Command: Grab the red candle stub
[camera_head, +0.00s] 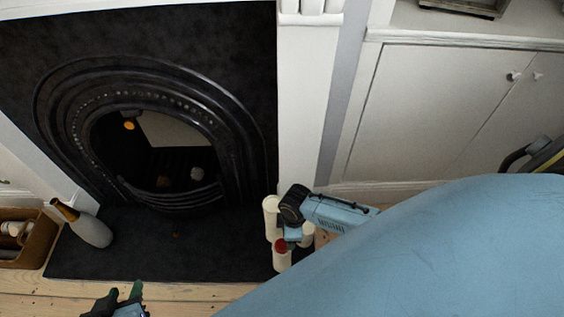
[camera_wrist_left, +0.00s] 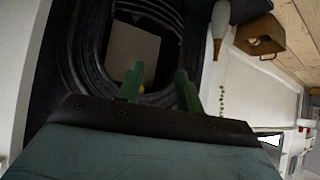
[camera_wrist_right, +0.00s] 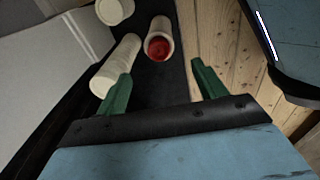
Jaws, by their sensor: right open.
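The red candle stub (camera_head: 282,245) shows as a small red disc at the top of a white cylinder on the dark hearth. In the right wrist view the red (camera_wrist_right: 158,47) appears inside the white cylinder's round end. My right gripper (camera_wrist_right: 162,68) is open, its green fingers apart, with the red stub ahead between them and nothing held. In the head view its arm partly covers the candles and its fingertips are hard to make out. My left gripper (camera_head: 125,288) is low at the left, away from the stub; its fingers (camera_wrist_left: 158,70) are apart and empty.
Other white candles (camera_head: 271,210) stand close beside the stub; one (camera_wrist_right: 117,66) is near a right fingertip. A fireplace (camera_head: 160,140) is behind the hearth. A white and brown bottle-like object (camera_head: 90,228) and wooden box (camera_head: 34,240) are left. A white cabinet (camera_head: 420,110) stands right.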

